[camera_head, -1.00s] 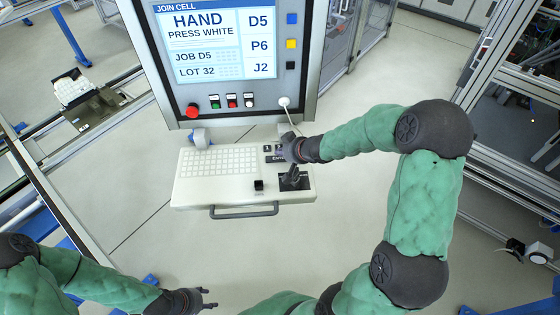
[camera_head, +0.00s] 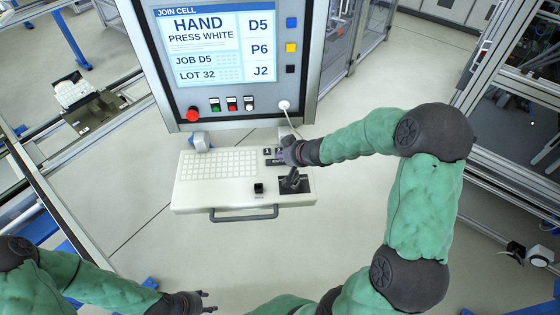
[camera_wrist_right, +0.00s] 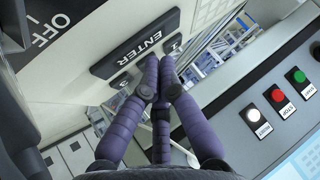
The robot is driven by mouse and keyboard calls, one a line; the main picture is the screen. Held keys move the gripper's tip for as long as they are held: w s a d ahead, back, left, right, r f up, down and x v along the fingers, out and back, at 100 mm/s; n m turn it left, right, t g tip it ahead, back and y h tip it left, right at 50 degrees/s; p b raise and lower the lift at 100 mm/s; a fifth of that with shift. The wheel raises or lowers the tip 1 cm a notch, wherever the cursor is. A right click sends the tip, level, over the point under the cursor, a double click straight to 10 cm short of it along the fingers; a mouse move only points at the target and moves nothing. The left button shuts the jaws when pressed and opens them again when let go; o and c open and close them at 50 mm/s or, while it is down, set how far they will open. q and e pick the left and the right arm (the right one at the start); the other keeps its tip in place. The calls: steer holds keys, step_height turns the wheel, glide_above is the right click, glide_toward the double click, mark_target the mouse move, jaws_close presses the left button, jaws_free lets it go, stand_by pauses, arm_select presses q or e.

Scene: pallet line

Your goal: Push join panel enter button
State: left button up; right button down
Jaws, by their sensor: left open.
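The panel's white keyboard shelf (camera_head: 225,200) holds the black ENTER key (camera_head: 274,162) near its upper right. My right gripper (camera_head: 289,153) is over that corner, beside the key and partly covering that area. In the right wrist view the ENTER key (camera_wrist_right: 138,51) is a dark bar with white letters. The right gripper's purple fingers (camera_wrist_right: 160,92) are drawn together, empty, with their tips at the key's lower right end. I cannot tell whether they touch it. My left gripper (camera_head: 207,300) is open and empty at the bottom of the head view, away from the panel.
The panel screen (camera_head: 215,45) reads "HAND PRESS WHITE". Green, red and white buttons (camera_head: 249,103) sit below it, with a red knob (camera_head: 193,112) left of them. A black joystick (camera_head: 293,181) stands close below my right gripper. A handle (camera_head: 244,213) runs along the shelf front.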

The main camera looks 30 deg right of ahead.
mark_target(282, 162)
steer(key=shift+f, duration=0.15)
steer(key=shift+f, duration=0.3)
steer(key=shift+f+b, duration=0.45)
steer(key=shift+b, duration=0.05)
stand_by(1.2)
steer(key=shift+r, duration=0.1)
steer(key=shift+r+p, duration=0.8)
steer(key=shift+p, duration=0.3)
step_height(282, 162, up, 5)
steer(key=p, duration=0.5)
steer(key=shift+p, duration=0.3)
